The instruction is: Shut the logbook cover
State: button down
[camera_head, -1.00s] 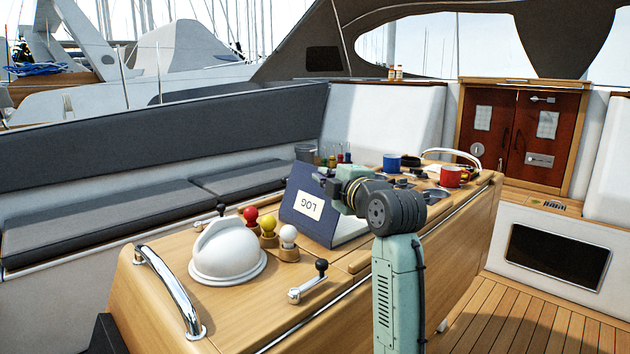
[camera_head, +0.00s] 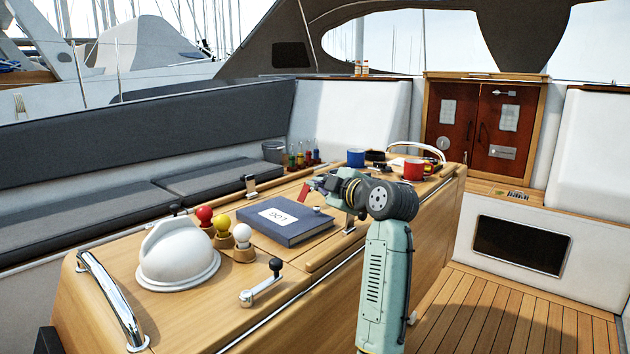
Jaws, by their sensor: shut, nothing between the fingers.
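The blue logbook (camera_head: 292,230) lies flat on the wooden cockpit table, its cover down over the pages. Its white label with the letters LOG (camera_head: 277,217) faces up. My gripper (camera_head: 308,189) is shut and empty, just beyond the book's far right part and apart from the cover as far as I can see. Part of the gripper is hidden by my wrist and arm.
A white compass dome (camera_head: 178,250) and red, yellow and white knobs stand left of the book. A winch handle (camera_head: 262,284) is in front. Blue (camera_head: 356,157) and red (camera_head: 413,169) mugs stand behind my arm. A chrome rail (camera_head: 110,300) edges the table.

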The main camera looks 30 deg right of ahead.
jog(key=shift+w+d+f+b, duration=0.15)
jog(key=shift+d+f+b, duration=0.3)
jog(key=shift+f, duration=0.45)
jog(key=shift+d, duration=0.1)
